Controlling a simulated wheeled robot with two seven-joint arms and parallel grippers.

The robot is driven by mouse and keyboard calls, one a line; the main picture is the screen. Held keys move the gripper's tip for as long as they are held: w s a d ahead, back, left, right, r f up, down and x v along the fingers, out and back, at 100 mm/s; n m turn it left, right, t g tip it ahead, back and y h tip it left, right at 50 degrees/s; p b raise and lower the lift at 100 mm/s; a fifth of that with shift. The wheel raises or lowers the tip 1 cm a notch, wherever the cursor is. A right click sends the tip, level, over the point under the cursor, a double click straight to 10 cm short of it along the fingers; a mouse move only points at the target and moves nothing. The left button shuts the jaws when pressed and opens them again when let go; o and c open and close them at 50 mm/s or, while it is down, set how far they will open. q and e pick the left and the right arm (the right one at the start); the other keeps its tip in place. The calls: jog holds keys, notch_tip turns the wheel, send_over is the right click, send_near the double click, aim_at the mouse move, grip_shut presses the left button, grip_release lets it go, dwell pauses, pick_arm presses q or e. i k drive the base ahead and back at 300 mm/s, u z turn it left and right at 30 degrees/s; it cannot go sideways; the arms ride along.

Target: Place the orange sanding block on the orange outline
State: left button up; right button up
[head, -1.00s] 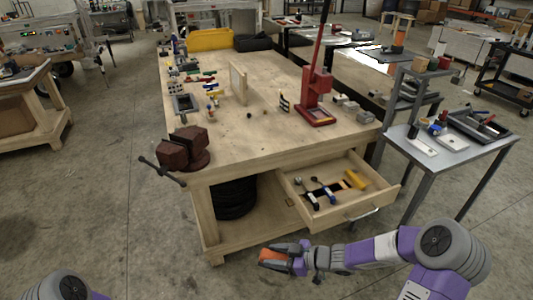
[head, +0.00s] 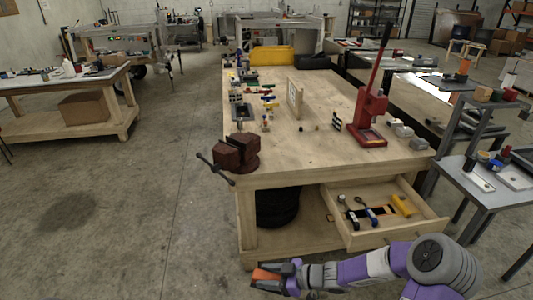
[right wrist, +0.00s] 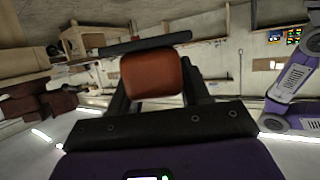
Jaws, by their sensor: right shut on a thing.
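The orange sanding block (head: 266,275) is between the fingers of my right gripper (head: 262,277), low in front of the workbench and left of the open drawer. In the right wrist view the block (right wrist: 152,76) sits between the dark fingers, which are shut on it. I cannot make out the orange outline for certain. A dark patch with a small orange mark (head: 385,211) lies in the drawer, too small to tell. My left gripper is not in view.
The wooden workbench (head: 310,155) carries a dark red vise (head: 235,153) at its near left corner and a red press (head: 369,117) at right. The open drawer (head: 405,233) holds several tools. A grey side table (head: 475,190) stands at right. The floor at left is clear.

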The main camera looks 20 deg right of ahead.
aim_at(383, 210)
jog(key=u, duration=0.5)
jog(key=i, duration=0.9)
jog(key=z, duration=0.55)
jog(key=i, duration=0.7)
jog(key=z, duration=0.8)
